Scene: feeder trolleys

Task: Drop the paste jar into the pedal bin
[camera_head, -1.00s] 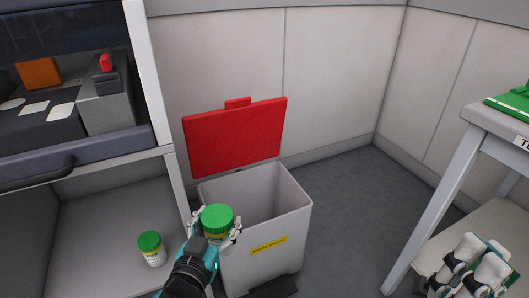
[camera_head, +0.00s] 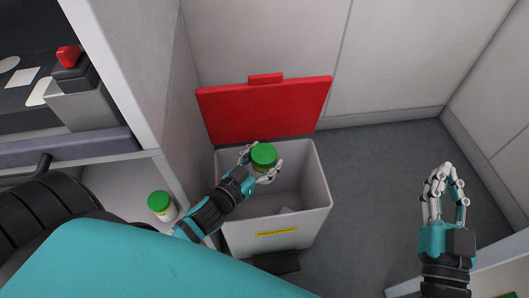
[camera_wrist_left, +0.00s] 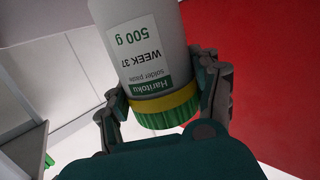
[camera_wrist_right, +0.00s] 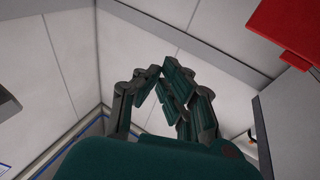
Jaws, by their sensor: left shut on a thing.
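A paste jar (camera_head: 263,156) with a green lid is held in my left gripper (camera_head: 261,163), over the rear left part of the bin's opening. In the left wrist view the jar (camera_wrist_left: 145,50) is white with a yellow band and a "solder paste" label, and the fingers grip its sides near the lid. The pedal bin (camera_head: 285,220) is a grey box with its red lid (camera_head: 265,112) standing open behind.
A second green-lidded jar (camera_head: 161,205) stands on the lower shelf of the cabinet (camera_head: 160,100) at left. A dark pedal (camera_head: 278,262) is at the bin's front. Walls close off the back; floor (camera_head: 380,170) is clear right of the bin.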

